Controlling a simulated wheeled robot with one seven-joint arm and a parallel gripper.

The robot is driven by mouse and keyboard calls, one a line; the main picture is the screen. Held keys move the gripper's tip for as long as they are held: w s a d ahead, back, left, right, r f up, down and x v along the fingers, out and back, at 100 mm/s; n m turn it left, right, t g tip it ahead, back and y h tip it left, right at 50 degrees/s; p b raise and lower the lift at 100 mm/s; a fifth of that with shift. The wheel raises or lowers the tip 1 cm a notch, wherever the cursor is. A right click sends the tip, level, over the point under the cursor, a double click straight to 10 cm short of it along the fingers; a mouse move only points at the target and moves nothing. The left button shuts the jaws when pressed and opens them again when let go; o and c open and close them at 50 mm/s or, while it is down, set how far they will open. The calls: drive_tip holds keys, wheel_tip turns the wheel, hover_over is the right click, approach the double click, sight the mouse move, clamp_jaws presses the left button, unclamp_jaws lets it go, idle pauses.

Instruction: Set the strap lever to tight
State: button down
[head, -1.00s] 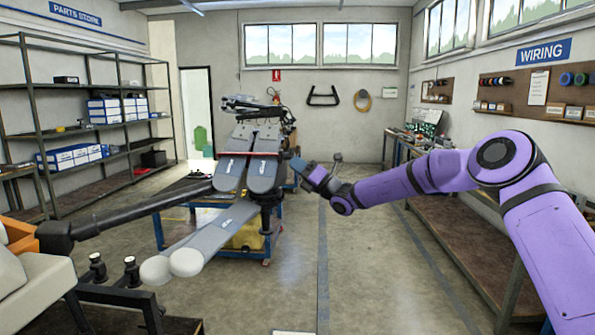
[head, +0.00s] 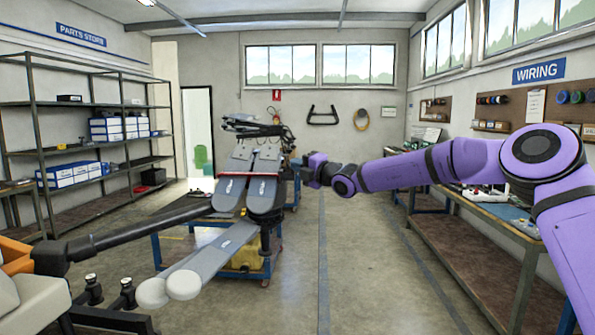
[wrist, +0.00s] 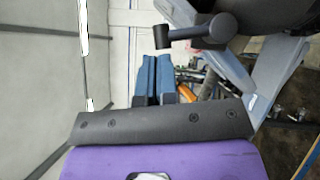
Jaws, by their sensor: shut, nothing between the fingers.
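The spray drone (head: 236,240) has two grey packs (head: 265,195) side by side with a red strap (head: 262,173) across them. My gripper (head: 294,170) is at the right side of the packs, roughly at strap height. In the wrist view its two blue fingers (wrist: 155,78) are together with nothing between them. A black bar with a cylindrical end (wrist: 162,36), perhaps the strap lever, shows just beyond the fingertips. I cannot tell if the fingers touch it, nor its setting. In the head view the lever cannot be made out.
A long grey drone arm (head: 205,260) and a black boom (head: 135,230) reach toward the front left. The drone is on a blue stand (head: 265,262). A workbench (head: 480,240) runs along the right, shelves (head: 90,125) along the left.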

drive_tip(key=shift+w+r, duration=0.6)
drive_tip(key=shift+r, duration=0.05)
idle(0.3)
